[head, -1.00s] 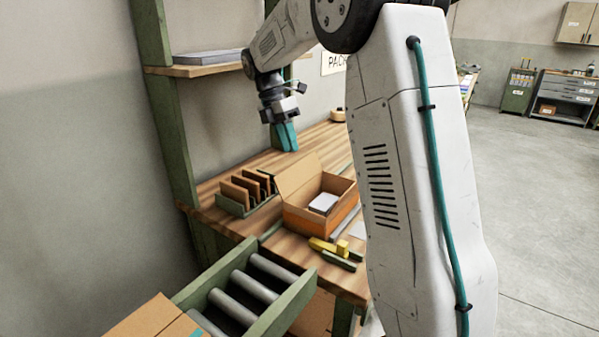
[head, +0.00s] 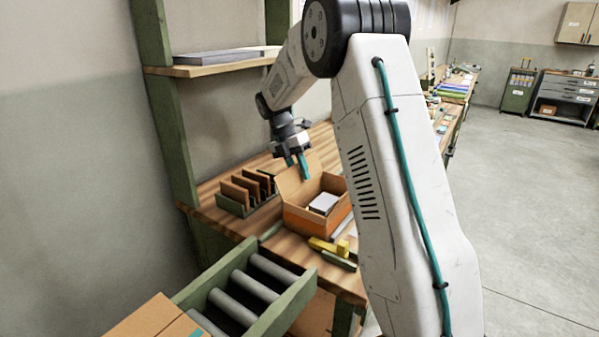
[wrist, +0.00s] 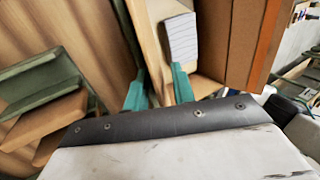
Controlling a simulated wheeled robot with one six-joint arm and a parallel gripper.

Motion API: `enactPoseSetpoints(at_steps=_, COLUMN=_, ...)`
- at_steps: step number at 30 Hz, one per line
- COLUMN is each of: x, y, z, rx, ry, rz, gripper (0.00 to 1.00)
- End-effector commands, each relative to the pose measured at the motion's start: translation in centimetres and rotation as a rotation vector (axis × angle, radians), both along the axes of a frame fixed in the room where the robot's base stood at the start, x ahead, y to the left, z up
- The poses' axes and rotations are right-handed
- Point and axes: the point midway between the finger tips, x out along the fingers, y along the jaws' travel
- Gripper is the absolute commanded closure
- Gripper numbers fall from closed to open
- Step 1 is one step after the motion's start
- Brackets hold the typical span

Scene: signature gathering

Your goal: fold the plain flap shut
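The open cardboard box (head: 308,222) stands on the wooden bench, with an orange lower band on its side. One tan flap (head: 293,183) stands up and leans outward at the box's back left; whether it is the plain one I cannot tell. A white lined pad (wrist: 181,38) lies inside the box. My gripper (head: 298,168) is open, its teal fingers pointing down just above the raised flap. In the wrist view a tan panel (wrist: 148,35), apparently the flap, shows between the spread fingers (wrist: 158,92). Contact is unclear.
A green rack (head: 238,207) with upright brown cards stands left of the box. Yellow and green pieces (head: 325,246) lie in front of it. A roller conveyor (head: 245,292) is at the near left. A shelf (head: 210,68) hangs above the bench.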

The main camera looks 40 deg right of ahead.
Motion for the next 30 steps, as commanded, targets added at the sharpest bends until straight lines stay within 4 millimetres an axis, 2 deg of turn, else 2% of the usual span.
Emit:
enactPoseSetpoints(at_steps=6, x=-0.02, y=-0.01, z=-0.04, rx=0.0, ry=0.0, rz=0.0, gripper=0.75)
enactPoseSetpoints(at_steps=9, x=-0.01, y=0.0, z=-0.03, rx=0.0, ry=0.0, rz=0.0, gripper=1.0)
enactPoseSetpoints(at_steps=20, x=-0.11, y=-0.02, z=0.07, rx=0.007, ry=-0.019, rz=-0.001, gripper=1.0)
enactPoseSetpoints(at_steps=30, x=-0.87, y=-0.34, z=0.42, rx=0.068, ry=-0.191, rz=-0.004, gripper=1.0)
